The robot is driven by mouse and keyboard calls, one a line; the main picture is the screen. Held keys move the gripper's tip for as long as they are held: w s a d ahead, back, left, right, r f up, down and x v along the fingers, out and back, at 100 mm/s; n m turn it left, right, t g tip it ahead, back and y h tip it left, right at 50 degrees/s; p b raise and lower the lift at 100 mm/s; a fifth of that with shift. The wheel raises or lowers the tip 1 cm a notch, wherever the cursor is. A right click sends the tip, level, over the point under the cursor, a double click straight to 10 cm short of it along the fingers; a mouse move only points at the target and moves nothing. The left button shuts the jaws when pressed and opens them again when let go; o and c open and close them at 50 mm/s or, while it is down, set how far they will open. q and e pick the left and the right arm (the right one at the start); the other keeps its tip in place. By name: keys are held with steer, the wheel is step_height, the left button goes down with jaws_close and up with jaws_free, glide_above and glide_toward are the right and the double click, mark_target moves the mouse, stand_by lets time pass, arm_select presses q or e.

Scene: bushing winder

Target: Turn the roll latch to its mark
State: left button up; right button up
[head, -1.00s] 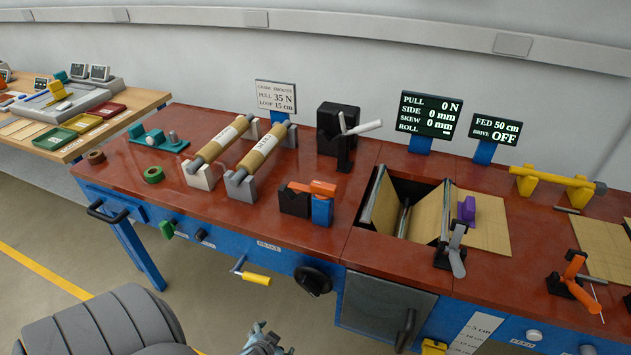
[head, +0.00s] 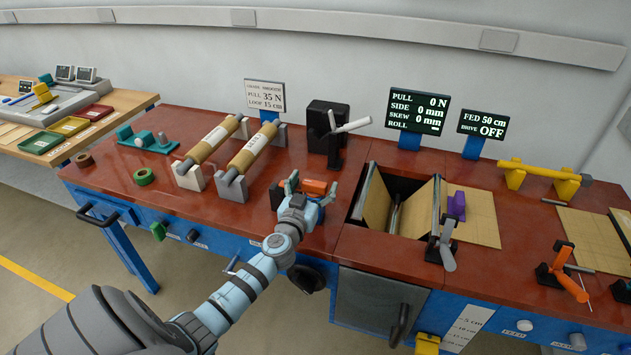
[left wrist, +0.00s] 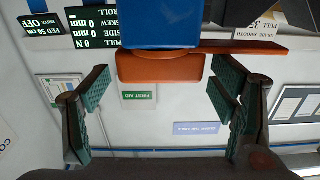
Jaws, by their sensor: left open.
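An orange latch bar (head: 314,187), which looks like the roll latch, sits on a blue and black block near the bench's front edge. In the left wrist view the orange bar (left wrist: 165,67) and the blue block (left wrist: 160,25) show close up. My left gripper (head: 312,182) is open at the orange bar, one finger on either side of it. In the left wrist view its fingers (left wrist: 163,72) stand a little apart from the bar's thick end. The arm hides most of the block in the head view. I cannot make out the mark. My right gripper is not in view.
Two tan rolls (head: 253,148) on stands are left of the latch. A black unit with a white lever (head: 350,125) stands behind it. An open bay (head: 398,205) is to the right. A screen (head: 418,113) reads PULL, SIDE, SKEW and ROLL. A black hand wheel (head: 306,279) is below.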

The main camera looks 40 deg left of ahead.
arm_select(q)
steer(key=shift+w+a, duration=0.2)
steer(key=shift+w, duration=0.25)
steer(key=shift+c, duration=0.4)
steer(key=c, duration=1.6)
steer(key=shift+c, duration=0.2)
